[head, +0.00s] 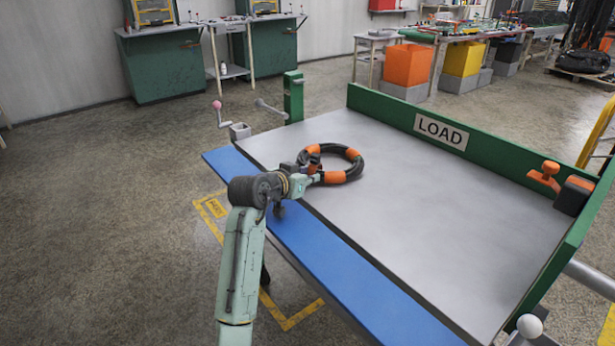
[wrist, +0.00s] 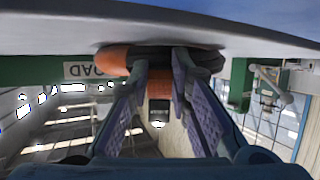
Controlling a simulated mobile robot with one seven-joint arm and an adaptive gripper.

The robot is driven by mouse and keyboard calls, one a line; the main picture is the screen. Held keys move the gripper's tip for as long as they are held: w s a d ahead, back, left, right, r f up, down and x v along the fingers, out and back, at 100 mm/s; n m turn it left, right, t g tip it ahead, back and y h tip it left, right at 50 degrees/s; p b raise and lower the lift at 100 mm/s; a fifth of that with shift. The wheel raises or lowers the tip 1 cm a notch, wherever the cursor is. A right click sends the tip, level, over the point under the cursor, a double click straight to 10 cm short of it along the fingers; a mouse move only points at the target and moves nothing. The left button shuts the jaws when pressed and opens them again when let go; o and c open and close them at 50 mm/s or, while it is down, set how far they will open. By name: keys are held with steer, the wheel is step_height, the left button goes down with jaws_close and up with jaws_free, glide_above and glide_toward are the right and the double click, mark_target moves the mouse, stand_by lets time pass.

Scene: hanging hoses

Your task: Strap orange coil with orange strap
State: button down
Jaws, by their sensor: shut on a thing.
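The orange coil is a black hose ring with orange bands (head: 335,177), lying flat on the grey table top near its left end. My gripper (head: 306,180) is at the coil's near-left side. In the wrist view the fingers (wrist: 158,58) are shut on the coil's dark hose (wrist: 150,54), with an orange band (wrist: 115,58) just to the left. Another orange piece (head: 312,150) shows on the coil just behind my gripper. I cannot tell whether any of these is the orange strap. My gripper hides part of the coil.
The grey table (head: 400,220) has a blue front edge (head: 340,255) and a green back wall with a LOAD sign (head: 440,131). An orange handle-like piece (head: 545,177) and a dark box with an orange top (head: 575,195) are at the right. The table's middle is clear.

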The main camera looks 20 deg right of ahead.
mark_target(311, 188)
steer(key=shift+s+d+f+g+b, duration=0.2)
steer(key=shift+f+b, duration=0.2)
steer(key=shift+f, duration=0.5)
steer(key=shift+s+d+f+g+b, duration=0.15)
steer(key=shift+f+b, duration=0.25)
steer(key=shift+f, duration=0.5)
steer(key=c, duration=1.4)
jaws_free()
steer(key=shift+w, duration=0.1)
steer(key=shift+a, duration=0.1)
steer(key=shift+t, duration=0.55)
steer(key=s+a+r, duration=0.1)
steer(key=a+r, duration=0.1)
steer(key=s+a+r, duration=0.3)
steer(key=a+r, duration=0.1)
steer(key=shift+s+a+r, duration=0.1)
steer(key=shift+s+r, duration=0.05)
steer(key=shift+s, duration=0.2)
steer(key=shift+c, duration=0.2)
